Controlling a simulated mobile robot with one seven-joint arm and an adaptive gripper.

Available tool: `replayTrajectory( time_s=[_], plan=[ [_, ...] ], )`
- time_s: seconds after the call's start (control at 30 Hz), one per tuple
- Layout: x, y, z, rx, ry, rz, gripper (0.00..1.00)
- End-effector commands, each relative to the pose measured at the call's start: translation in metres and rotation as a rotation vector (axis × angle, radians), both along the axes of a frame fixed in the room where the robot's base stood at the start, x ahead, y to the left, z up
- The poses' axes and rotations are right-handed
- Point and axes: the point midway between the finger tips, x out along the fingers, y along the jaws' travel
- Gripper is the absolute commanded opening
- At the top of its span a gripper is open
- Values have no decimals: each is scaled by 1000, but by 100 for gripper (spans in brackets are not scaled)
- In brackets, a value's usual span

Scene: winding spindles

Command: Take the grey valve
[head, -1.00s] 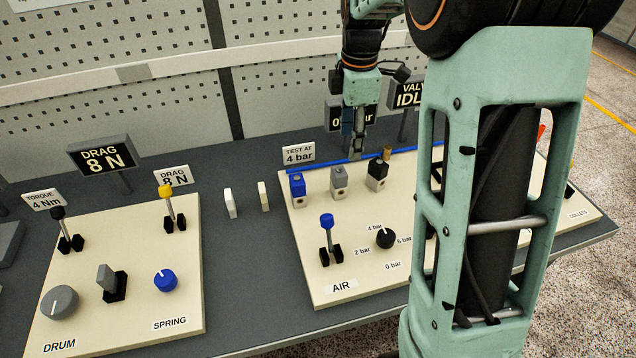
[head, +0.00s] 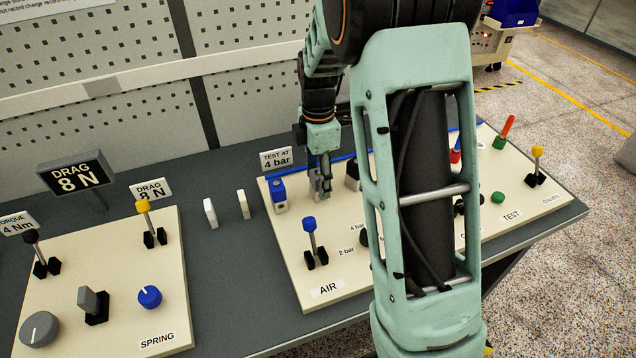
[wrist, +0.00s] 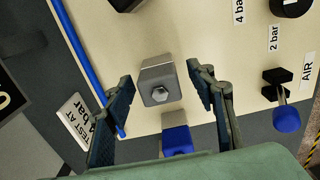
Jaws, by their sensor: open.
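The grey valve (wrist: 158,83), a small grey block with a metal bolt-like end, stands on the cream AIR panel (head: 345,287). In the wrist view it sits between the two spread fingers of my gripper (wrist: 160,77), with a gap on each side. In the head view my gripper (head: 320,178) is right over the grey valve and hides most of it. The gripper is open and holds nothing.
The blue valve (head: 279,195) stands close on one side of the grey one, the black valve (head: 352,175) on the other. A blue rail (wrist: 85,58) runs behind them. A blue-knobbed lever (head: 309,238) stands in front. My arm hides part of the panel.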

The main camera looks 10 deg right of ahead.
Motion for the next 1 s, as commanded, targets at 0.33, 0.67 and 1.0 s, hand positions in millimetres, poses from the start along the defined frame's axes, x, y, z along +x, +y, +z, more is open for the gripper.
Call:
replayTrajectory(
  time_s=[0.33,0.67,1.0],
  plan=[
    [0,0,-10,0,-2,-1,51],
    [0,0,-9,0,-2,-1,14],
    [1,0,-9,0,-3,-1,2]
  ],
)
